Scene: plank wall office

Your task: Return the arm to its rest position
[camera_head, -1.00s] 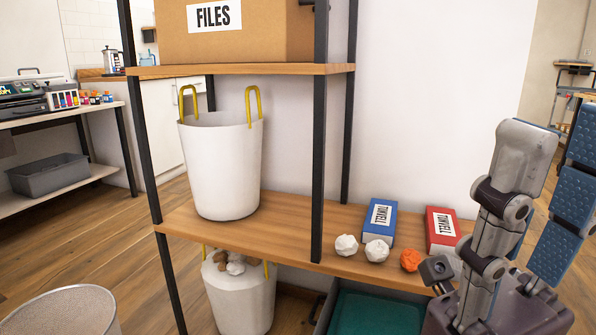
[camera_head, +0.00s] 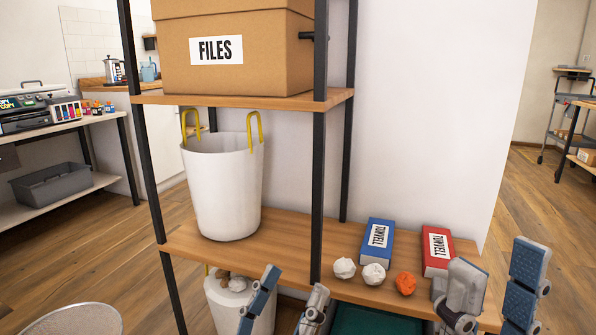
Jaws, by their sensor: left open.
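My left gripper (camera_head: 295,280) is at the bottom middle of the head view, its two fingers apart and nothing between them. It appears in front of the lower part of the shelf unit. My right gripper (camera_head: 499,255) is at the bottom right, in front of the right end of the middle shelf. Its fingers are also apart, with nothing visible between them. Most of both arms is below the picture.
The middle shelf (camera_head: 286,244) holds a white bin (camera_head: 222,190), a blue box (camera_head: 375,242), a red box (camera_head: 438,250), two white paper balls and an orange one (camera_head: 405,284). A FILES box (camera_head: 275,60) stands above. Open floor (camera_head: 530,215) lies right.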

